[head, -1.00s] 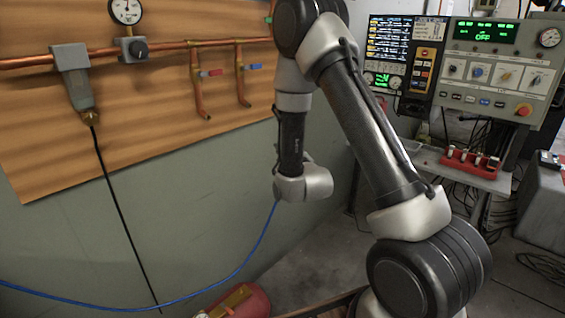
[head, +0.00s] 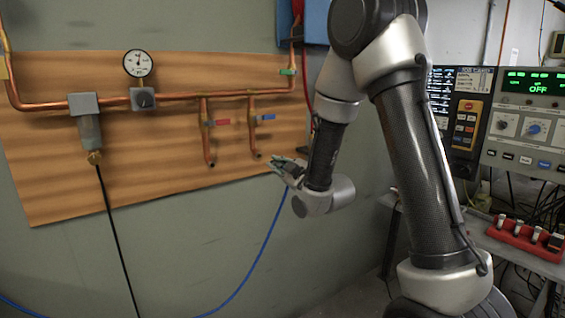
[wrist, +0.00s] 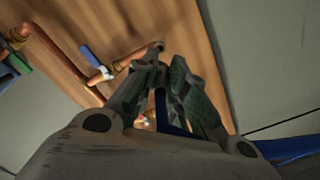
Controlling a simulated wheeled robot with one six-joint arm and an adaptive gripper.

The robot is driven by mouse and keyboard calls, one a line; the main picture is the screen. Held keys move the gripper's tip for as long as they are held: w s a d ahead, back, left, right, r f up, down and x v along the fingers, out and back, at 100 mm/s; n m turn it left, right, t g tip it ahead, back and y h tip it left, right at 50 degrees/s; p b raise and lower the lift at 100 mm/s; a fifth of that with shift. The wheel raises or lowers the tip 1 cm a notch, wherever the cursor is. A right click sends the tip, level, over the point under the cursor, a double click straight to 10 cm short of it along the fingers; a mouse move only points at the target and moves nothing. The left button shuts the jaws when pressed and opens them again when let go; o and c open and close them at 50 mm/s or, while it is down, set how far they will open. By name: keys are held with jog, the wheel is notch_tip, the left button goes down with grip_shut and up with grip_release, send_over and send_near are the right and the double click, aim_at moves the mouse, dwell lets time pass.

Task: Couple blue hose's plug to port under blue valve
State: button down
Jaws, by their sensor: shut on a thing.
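The blue valve (head: 266,118) sits on a short copper drop pipe on the wooden board. Its port (head: 257,155) is the pipe's open lower end. In the wrist view the blue valve handle (wrist: 91,56) is upper left, and the pipe end (wrist: 157,46) is just beyond my fingertips. My gripper (head: 277,164) is close below and right of the port, with a small gap in the head view. The fingers (wrist: 168,78) are shut on the blue hose's plug, which they mostly hide. The blue hose (head: 262,246) hangs from the gripper and also shows in the wrist view (wrist: 292,149).
A red valve (head: 217,122) on a similar drop pipe is left of the blue one. A gauge (head: 137,63), a filter with a black hose (head: 113,230) and a green valve (head: 288,72) share the copper line. A control console (head: 520,130) stands right.

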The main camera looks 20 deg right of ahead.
jog(key=x, duration=0.6)
jog(key=shift+w, duration=0.2)
jog(key=shift+x, duration=0.9)
dwell(2.0)
jog(key=c, duration=1.4)
grip_release()
jog(key=shift+f, duration=0.1)
jog(key=shift+o, duration=0.2)
